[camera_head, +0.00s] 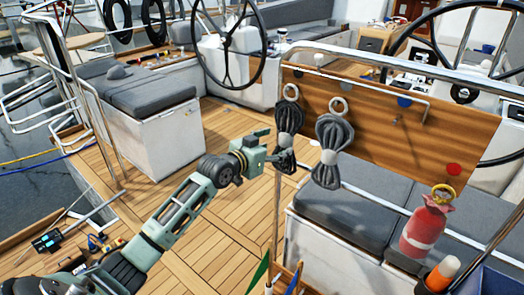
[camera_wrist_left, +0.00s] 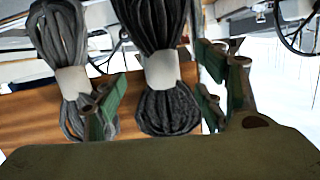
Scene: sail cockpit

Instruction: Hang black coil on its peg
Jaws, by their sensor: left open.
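My left gripper (camera_head: 284,160) is open at the coil's lower end. In the left wrist view the black coil (camera_wrist_left: 163,25) appears between the spread fingers of the left gripper (camera_wrist_left: 163,100); contact cannot be told. A grey coil (camera_head: 333,150) with a pale band hangs beside it, also in the wrist view (camera_wrist_left: 60,35). My right gripper is not in view.
The board carries white (camera_head: 319,59), blue (camera_head: 404,101) and red (camera_head: 453,169) discs and a metal rail. A red bag (camera_head: 424,228) hangs at the right above grey cushions (camera_head: 365,215). Steering wheels stand behind. Wooden deck (camera_head: 225,235) lies below my left arm.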

